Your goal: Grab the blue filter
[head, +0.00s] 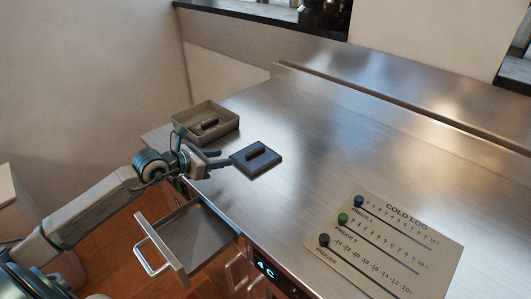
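A dark blue square plate with a raised handle (268,163), which looks like the blue filter, lies flat on the steel counter. My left gripper (221,158) is just to its left, low over the counter's edge. Its two dark fingers point right toward the plate and stand apart, with nothing seen between them. A fingertip is close to the plate's left corner; I cannot tell whether it touches. My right gripper is out of view.
A shallow metal tray (226,133) holding a dark handled piece stands behind the gripper. An open, empty drawer (190,238) juts out below the counter's front. A "Cold Log" board (420,245) with several coloured knobs lies at right. The counter's middle is clear.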

